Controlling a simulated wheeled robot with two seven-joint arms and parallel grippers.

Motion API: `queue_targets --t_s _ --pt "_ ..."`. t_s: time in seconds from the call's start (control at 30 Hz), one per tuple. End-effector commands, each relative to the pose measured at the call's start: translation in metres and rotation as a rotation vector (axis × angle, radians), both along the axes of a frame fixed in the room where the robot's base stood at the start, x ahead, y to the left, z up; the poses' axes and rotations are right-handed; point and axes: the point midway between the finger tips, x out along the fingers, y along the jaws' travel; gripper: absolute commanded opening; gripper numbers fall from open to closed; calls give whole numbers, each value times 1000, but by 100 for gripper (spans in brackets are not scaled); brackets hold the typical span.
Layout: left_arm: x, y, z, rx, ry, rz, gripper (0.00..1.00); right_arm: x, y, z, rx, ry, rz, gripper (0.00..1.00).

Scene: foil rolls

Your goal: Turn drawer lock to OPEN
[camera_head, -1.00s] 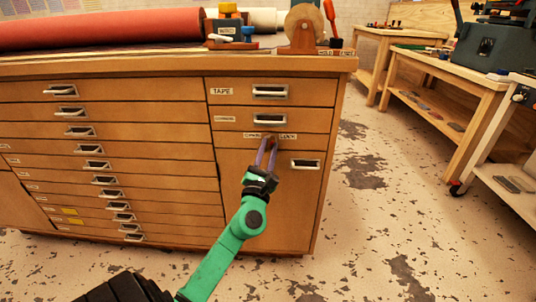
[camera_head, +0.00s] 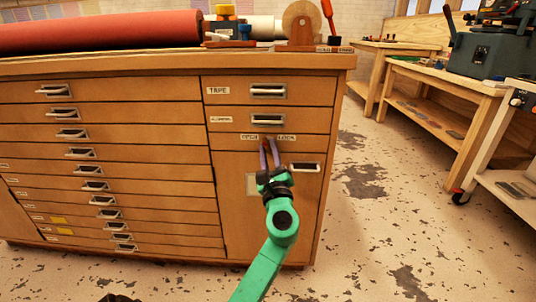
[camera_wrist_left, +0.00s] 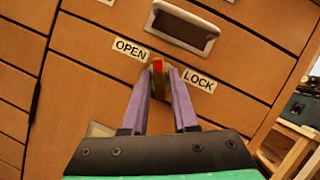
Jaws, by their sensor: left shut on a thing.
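The drawer lock (camera_wrist_left: 158,68) is a small brass-coloured turning piece with a red mark at its top, on the cabinet front. The OPEN label (camera_wrist_left: 131,49) is to its left and the LOCK label (camera_wrist_left: 199,81) to its right; the red mark lies between them in the wrist view. My left gripper (camera_wrist_left: 160,79), with purple fingers, is shut on the lock, one finger on each side. In the head view the left gripper (camera_head: 268,145) reaches up to the lock below the two labels. The fingers partly hide the lock.
The wooden cabinet (camera_head: 228,165) has a TAPE drawer (camera_head: 312,92) and another drawer above the lock. A handle (camera_head: 305,167) is close to the right of my gripper. A red roll (camera_head: 100,30) lies on top. Free floor (camera_head: 360,230) is at right.

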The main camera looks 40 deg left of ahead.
Motion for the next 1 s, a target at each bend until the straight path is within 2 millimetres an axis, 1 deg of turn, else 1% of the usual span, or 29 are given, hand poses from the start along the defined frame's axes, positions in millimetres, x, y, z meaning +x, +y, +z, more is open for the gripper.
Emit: queue_targets --t_s 0.2,0.4,0.6,1.0 --pt "1 -1 -1 -125 -92 0 0 -1 1 -7 2 2 -2 50" --pt "1 -2 -1 -197 -146 0 0 -2 1 -9 3 4 -2 50" --pt "1 -1 -1 -230 -170 1 0 -2 2 -8 4 2 -2 50" --pt "1 -1 -1 -236 -174 1 0 0 1 -6 6 -3 -4 50"
